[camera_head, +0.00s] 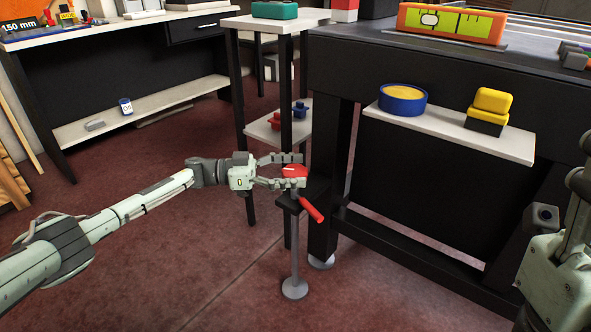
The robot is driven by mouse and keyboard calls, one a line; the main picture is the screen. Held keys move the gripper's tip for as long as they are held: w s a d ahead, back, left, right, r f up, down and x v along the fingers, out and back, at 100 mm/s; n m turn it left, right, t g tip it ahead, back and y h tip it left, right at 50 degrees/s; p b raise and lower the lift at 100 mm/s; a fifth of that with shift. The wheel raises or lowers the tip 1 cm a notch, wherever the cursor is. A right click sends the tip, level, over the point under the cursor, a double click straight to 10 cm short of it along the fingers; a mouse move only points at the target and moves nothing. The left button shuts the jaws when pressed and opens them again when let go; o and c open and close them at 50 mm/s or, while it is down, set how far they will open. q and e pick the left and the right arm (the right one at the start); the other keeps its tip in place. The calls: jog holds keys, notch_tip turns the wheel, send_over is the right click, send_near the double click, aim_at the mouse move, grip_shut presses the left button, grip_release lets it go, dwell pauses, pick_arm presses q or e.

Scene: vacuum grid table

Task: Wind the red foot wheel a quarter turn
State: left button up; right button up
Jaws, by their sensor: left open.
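The red foot wheel (294,170) sits on top of a grey leveling foot post beside the black table's leg. A red handle (312,211) slants down to the right just below it. My left gripper (300,171) is open, with one finger on the far side of the wheel and one on the near side. I cannot tell whether the fingers touch it. The grey post (295,262) runs down to a round pad on the floor. Part of my right arm shows at the right edge, but its gripper fingers are not in view.
The black table (340,70) stands right behind the wheel. Its side shelf (455,128) holds a blue round tin (403,99) and a yellow-black box (490,108). A narrow shelf stand (233,85) is close behind my left gripper. The reddish floor in front is clear.

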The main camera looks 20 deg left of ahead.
pick_arm(q)
jog(key=v, duration=1.2)
